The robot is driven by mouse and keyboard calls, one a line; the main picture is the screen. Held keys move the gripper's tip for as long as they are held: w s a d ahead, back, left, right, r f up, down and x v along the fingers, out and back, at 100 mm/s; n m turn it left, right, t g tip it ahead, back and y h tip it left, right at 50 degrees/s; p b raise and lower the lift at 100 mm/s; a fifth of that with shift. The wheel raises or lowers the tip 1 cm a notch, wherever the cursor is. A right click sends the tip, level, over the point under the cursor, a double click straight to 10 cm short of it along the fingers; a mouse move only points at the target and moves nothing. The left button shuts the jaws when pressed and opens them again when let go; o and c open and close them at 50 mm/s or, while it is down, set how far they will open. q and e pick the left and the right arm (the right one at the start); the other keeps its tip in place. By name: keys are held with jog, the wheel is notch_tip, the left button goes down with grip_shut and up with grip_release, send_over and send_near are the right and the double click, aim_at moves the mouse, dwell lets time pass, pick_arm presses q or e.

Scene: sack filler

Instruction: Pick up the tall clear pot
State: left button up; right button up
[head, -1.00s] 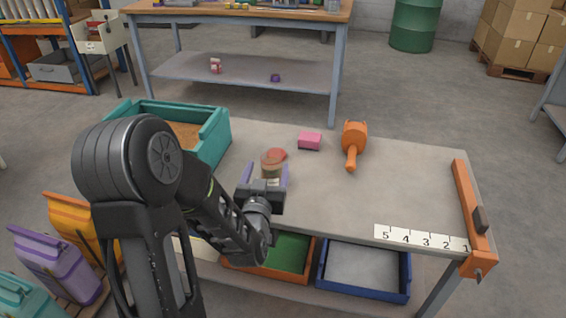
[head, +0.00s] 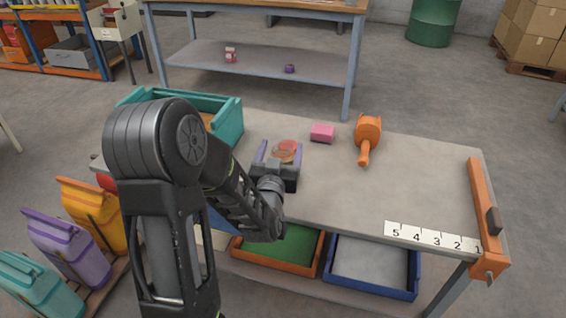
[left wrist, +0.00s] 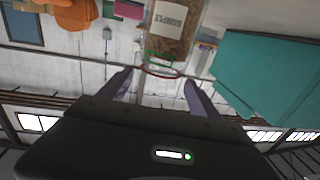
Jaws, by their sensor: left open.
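The tall clear pot (left wrist: 172,30) holds brown contents and has a white "SAMPLE" label; in the left wrist view it appears upside down, just beyond the fingertips. In the head view the pot (head: 281,157) stands on the grey table (head: 340,190), partly hidden by my left gripper (head: 280,149). A red round thing shows at or behind its top. My left gripper is open, its purple fingers either side of the pot's line; I cannot tell whether they touch it. The gripper also shows in the left wrist view (left wrist: 158,78). My right gripper is not in view.
A teal box (head: 228,122) stands left of the pot. A pink block (head: 322,133) and an orange scoop (head: 367,138) lie to the right. An orange bar (head: 482,205) and a number strip (head: 432,236) are at the right end. The table's middle right is clear.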

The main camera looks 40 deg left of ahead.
aim_at(284, 141)
pick_arm(q)
jog(key=shift+p+x, duration=0.35)
jog(key=shift+x, duration=2.3)
jog(key=shift+d+f, duration=0.1)
jog(key=shift+f, duration=0.05)
jog(key=shift+c, duration=0.5)
grip_shut()
